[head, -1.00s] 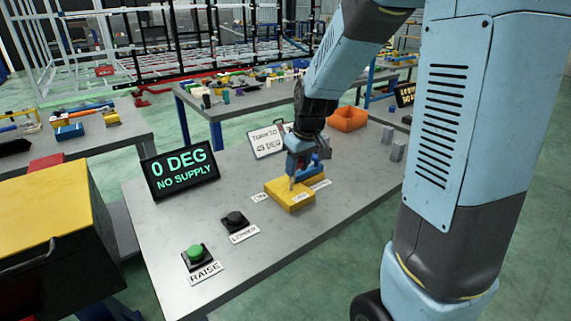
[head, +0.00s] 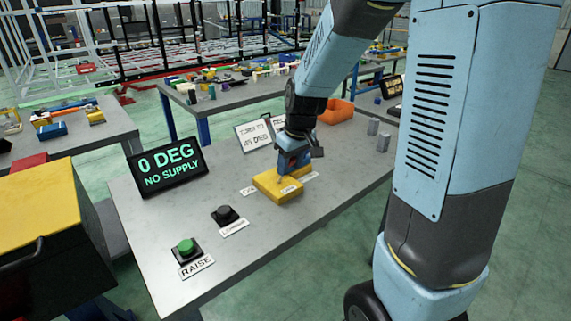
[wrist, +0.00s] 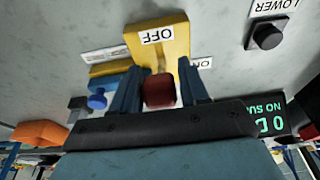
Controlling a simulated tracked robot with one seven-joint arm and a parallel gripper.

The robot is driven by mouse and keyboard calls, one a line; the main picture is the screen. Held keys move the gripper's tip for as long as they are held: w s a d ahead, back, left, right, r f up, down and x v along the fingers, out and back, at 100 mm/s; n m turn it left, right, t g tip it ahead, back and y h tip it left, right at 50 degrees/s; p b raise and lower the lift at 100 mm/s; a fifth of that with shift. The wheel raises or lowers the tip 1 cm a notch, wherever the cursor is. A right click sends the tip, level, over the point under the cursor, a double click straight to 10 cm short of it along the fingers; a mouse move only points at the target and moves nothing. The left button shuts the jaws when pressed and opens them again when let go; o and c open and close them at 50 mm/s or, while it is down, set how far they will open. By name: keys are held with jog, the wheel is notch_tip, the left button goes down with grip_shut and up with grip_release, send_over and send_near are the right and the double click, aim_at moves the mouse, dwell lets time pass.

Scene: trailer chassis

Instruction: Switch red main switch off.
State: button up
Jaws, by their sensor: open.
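The yellow switch box (head: 277,187) sits on the grey table, with an OFF plate that reads clearly in the wrist view (wrist: 158,36). The red main switch (wrist: 158,91) shows in the wrist view as a dark red knob on the box. It is hidden behind my gripper in the head view. My gripper (head: 288,172) is at the far end of the box. In the wrist view its open fingers (wrist: 158,80) stand on either side of the red knob. I cannot tell whether they touch it. The display (head: 166,167) reads "0 DEG NO SUPPLY".
A green RAISE button (head: 186,246) and a black LOWER button (head: 225,214) stand at the near left. A blue part (wrist: 97,98) sits beside the fingers. An orange bin (head: 336,111) and grey blocks (head: 383,142) stand farther back. The front table surface is mostly clear.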

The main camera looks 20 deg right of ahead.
jog(key=shift+o, duration=1.2)
jog(key=shift+r, duration=0.1)
jog(key=v, duration=1.3)
jog(key=shift+r, duration=0.3)
jog(key=shift+s, duration=0.1)
jog(key=s+d+r+m+t, duration=0.1)
jog(key=s+m, duration=0.1)
jog(key=s, duration=0.7)
jog(key=s+d+r+m+t+h, duration=0.1)
jog(key=s+d+r+m+t, duration=0.1)
jog(key=s, duration=0.7)
jog(key=shift+d+r+m, duration=0.3)
jog(key=shift+m, duration=0.2)
jog(key=shift+c, duration=0.3)
